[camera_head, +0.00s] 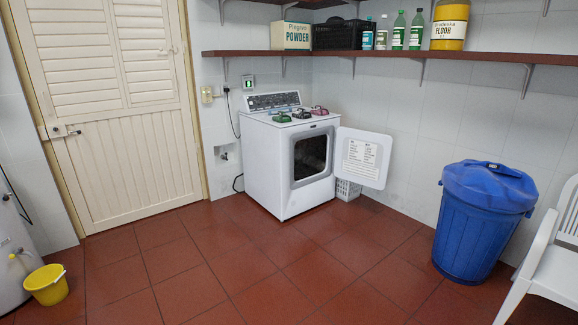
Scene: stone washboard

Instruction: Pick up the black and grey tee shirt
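Three small bundles lie on top of the white washing machine or dryer (262,160). One is green (281,117), one is black and grey (301,113), and one is pink-red (320,110). The black and grey one lies between the other two and may be the tee shirt, but it is too small to tell for sure. The machine's front door (362,157) is swung open to the right, and its opening (310,157) looks dark. Neither of my grippers is in view.
A blue lidded bin (475,230) and a white chair (552,265) stand at the right. A white basket (347,190) sits behind the open door. A yellow bucket (46,287) is at lower left. Shelves (430,57) hold bottles and boxes. The tiled floor (240,270) ahead is clear.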

